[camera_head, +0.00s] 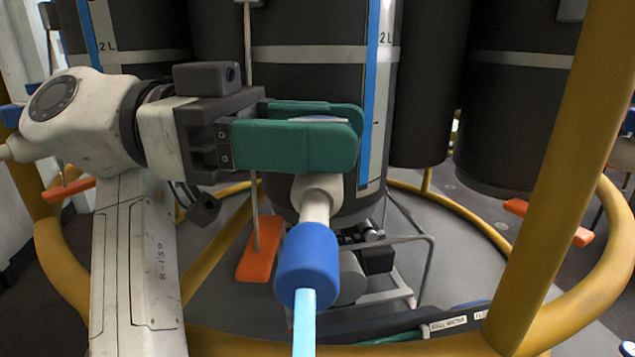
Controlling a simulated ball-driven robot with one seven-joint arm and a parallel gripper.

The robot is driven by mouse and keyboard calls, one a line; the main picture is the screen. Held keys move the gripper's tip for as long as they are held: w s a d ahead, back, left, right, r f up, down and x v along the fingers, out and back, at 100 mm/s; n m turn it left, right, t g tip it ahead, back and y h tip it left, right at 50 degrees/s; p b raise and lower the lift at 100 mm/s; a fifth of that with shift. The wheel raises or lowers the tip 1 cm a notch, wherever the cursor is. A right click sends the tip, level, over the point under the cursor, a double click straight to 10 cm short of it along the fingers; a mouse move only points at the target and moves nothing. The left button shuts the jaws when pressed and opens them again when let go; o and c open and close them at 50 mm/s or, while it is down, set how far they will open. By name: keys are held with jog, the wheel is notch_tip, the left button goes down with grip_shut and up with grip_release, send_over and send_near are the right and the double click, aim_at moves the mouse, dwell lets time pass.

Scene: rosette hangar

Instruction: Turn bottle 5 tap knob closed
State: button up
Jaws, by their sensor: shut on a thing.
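My gripper (340,136) has green fingers and reaches in from the left. It is shut on the tap knob (320,118), of which only a thin pale and blue sliver shows between the fingers. Below the fingers is the tap's whitish body (318,195), leading down to a blue nozzle (307,265). A light blue strand (305,325) runs straight down from the nozzle; I cannot tell if it is water or tube. Behind stands a large dark bottle (305,80) with a blue level strip and a "2 L" mark. No bottle number is readable.
A thick yellow post (560,170) slants up at the right, joined to a curved yellow rail (235,340) at the front. An orange paddle (260,250) hangs on a rod below my gripper. Other dark bottles (515,110) stand to both sides.

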jog(key=shift+m+g+b, duration=0.3)
jog(key=shift+g+b, duration=0.1)
jog(key=shift+b, duration=0.3)
jog(key=o, duration=0.9)
jog(key=shift+o, duration=0.2)
jog(key=shift+w, duration=0.1)
